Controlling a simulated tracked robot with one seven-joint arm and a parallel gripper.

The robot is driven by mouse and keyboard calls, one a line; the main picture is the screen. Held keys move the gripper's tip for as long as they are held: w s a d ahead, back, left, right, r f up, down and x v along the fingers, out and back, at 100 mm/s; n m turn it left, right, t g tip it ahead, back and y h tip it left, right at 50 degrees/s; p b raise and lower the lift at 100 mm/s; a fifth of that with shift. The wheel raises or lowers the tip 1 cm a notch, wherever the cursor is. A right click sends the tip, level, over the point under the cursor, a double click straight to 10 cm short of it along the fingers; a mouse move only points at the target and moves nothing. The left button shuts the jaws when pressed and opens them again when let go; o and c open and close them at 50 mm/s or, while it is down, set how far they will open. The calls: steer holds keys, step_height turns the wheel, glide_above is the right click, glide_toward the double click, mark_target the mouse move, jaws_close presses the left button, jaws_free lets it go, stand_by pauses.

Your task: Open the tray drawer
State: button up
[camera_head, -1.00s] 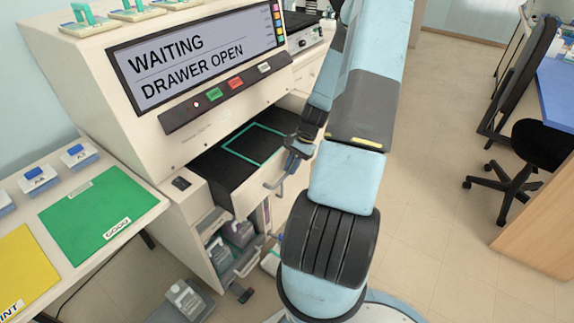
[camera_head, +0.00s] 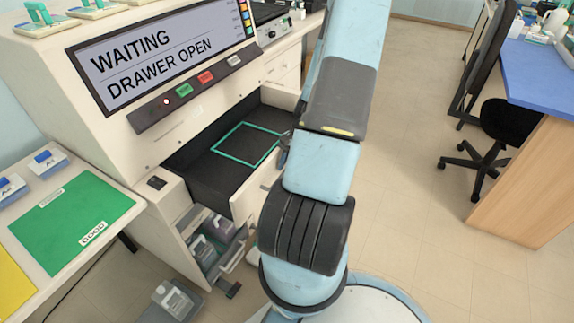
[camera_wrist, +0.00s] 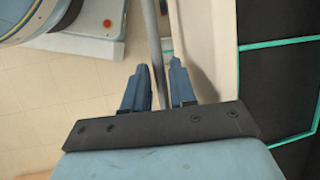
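The tray drawer (camera_head: 213,180) is pulled out of the white machine; its dark inside with a green outlined square shows in the head view. The drawer also shows at the right of the wrist view (camera_wrist: 275,85). The machine's screen (camera_head: 165,55) reads "WAITING" and "DRAWER OPEN". In the wrist view, the drawer's grey bar handle (camera_wrist: 151,35) runs between the two fingers of my gripper (camera_wrist: 158,68). The fingers stand apart with a gap beside the bar, so my gripper looks open around it. In the head view my arm hides most of the gripper and handle.
A side table with a green mat (camera_head: 75,222) stands at the left. Below the drawer is an open cabinet with bottles (camera_head: 205,250). A container (camera_head: 172,300) is on the floor. A black chair (camera_head: 505,125) and a blue-topped desk (camera_head: 545,75) stand at the right; the floor between is clear.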

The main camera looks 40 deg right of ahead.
steer(key=shift+o, duration=1.2)
steer(key=shift+d, duration=0.1)
steer(key=v, duration=1.3)
steer(key=shift+r, duration=0.3)
steer(key=shift+d, duration=0.1)
steer(key=shift+w, duration=0.1)
